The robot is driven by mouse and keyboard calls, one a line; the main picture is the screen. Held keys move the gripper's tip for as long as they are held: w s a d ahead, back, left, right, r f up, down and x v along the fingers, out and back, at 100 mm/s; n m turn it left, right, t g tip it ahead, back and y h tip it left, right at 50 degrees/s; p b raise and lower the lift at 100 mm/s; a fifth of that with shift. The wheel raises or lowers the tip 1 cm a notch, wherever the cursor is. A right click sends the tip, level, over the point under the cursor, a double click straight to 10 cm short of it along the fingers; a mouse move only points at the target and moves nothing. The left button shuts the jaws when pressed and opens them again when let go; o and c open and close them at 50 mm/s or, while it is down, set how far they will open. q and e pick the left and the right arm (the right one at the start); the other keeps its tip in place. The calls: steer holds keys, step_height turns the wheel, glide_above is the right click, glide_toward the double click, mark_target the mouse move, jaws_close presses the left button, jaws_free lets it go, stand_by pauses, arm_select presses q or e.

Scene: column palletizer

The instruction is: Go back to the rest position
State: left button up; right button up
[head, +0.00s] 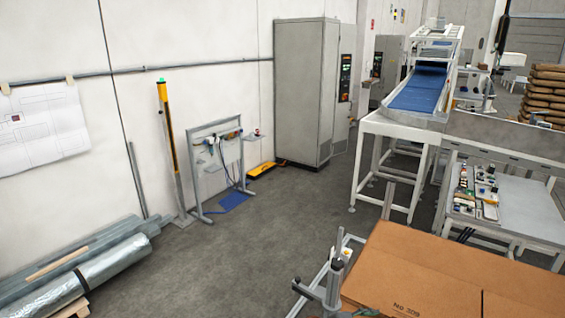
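Neither of my grippers shows in the head view, and no part of my arms can be made out. Whether they hold anything cannot be seen. A large brown cardboard box (440,272) fills the lower right corner, close to me. Its top looks closed, and it is cut off by the picture's edge. A grey metal post with a clamp-like head (333,283) stands just left of the box.
Open grey floor (265,240) lies ahead and left. A conveyor with a blue belt (418,92), a workbench (520,205) and a tall grey cabinet (300,90) stand beyond. Wrapped rolls (90,275) lie lower left. A frame stand (215,165) is by the wall.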

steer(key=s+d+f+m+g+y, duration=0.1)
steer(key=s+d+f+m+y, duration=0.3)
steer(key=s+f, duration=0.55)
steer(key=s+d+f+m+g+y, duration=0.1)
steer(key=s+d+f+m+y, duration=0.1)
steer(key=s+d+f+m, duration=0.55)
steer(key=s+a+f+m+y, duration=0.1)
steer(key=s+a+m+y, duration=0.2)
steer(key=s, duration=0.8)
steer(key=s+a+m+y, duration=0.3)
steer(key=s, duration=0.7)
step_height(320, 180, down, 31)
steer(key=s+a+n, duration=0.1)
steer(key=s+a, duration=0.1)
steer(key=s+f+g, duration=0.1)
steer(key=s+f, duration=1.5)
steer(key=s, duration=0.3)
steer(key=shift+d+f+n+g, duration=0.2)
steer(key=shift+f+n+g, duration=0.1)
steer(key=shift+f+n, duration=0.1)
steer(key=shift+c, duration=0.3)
